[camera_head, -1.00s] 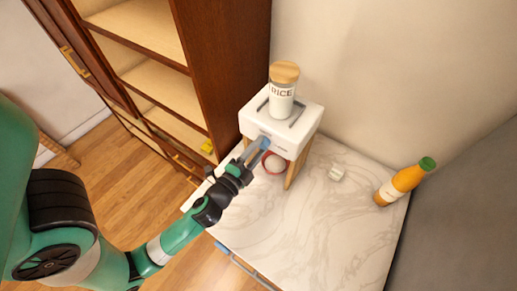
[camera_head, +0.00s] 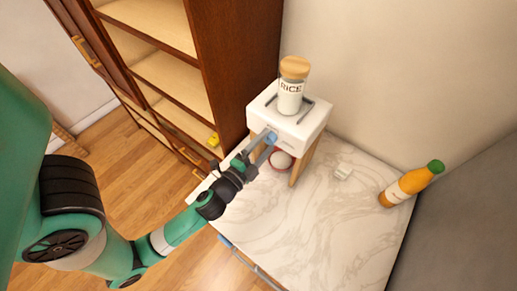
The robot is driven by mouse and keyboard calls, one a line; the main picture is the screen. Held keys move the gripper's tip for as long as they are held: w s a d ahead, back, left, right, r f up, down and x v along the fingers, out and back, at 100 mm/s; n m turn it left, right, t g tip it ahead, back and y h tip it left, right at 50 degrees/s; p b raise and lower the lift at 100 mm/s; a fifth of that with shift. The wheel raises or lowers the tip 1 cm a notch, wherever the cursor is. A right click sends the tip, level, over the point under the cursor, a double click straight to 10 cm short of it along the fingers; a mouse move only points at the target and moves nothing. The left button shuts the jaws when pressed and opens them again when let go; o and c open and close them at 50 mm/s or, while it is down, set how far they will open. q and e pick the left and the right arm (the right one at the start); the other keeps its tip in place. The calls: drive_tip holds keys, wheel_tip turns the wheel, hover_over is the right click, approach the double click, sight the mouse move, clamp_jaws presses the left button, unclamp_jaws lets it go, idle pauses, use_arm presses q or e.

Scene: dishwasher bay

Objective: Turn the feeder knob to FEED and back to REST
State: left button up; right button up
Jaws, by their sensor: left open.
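The white feeder (camera_head: 306,126) stands on wooden legs at the back of the marble counter, with a jar labelled RICE (camera_head: 290,97) upright on its top. The blue knob (camera_head: 270,137) on its front face is partly hidden by my left gripper (camera_head: 267,145). That gripper is open, with its fingertips at the knob; I cannot tell whether they touch it. The knob's pointing direction and the markings near it are too small to read. A red-rimmed bowl (camera_head: 282,161) with pale contents sits under the feeder. My right gripper is out of view.
An orange bottle with a green cap (camera_head: 407,186) stands at the counter's right. The marble counter (camera_head: 310,220) is clear in front. A wooden shelf unit (camera_head: 228,62) rises at the back left.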

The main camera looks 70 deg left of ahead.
use_arm(q)
drive_tip(key=b+v, duration=0.5)
drive_tip(key=v, duration=0.6)
drive_tip(key=shift+s, duration=0.2)
drive_tip(key=shift+d, duration=0.1)
drive_tip(key=w+d+r+n+t+y+p, duration=0.1)
drive_tip(key=w+r+n+p, duration=0.35)
drive_tip(key=r, duration=0.75)
drive_tip(key=w+r+n+t+y+p, duration=0.1)
drive_tip(key=w+r+n+p, duration=0.35)
drive_tip(key=r, duration=0.85)
drive_tip(key=w+d+r+n+t+y+p, duration=0.15)
drive_tip(key=w+r+p, duration=0.4)
drive_tip(key=r, duration=0.65)
drive_tip(key=w+d+r+t+h+p, duration=0.1)
drive_tip(key=d+r+t+h+p, duration=0.2)
drive_tip(key=r, duration=0.9)
drive_tip(key=d+r+t+h+p, duration=0.1)
drive_tip(key=d+r+t+h, duration=0.3)
drive_tip(key=r, duration=0.8)
drive_tip(key=d+m+h, duration=0.1)
drive_tip(key=h, duration=0.2)
drive_tip(key=d+r+m+t+h, duration=0.1)
drive_tip(key=d+h, duration=0.1)
drive_tip(key=h, duration=0.1)
drive_tip(key=d+m+t+h, duration=0.1)
drive_tip(key=h, duration=0.2)
drive_tip(key=shift+w+d+r+m+b, duration=0.15)
drive_tip(key=shift+r+m+b, duration=0.1)
drive_tip(key=shift+m+b, duration=0.15)
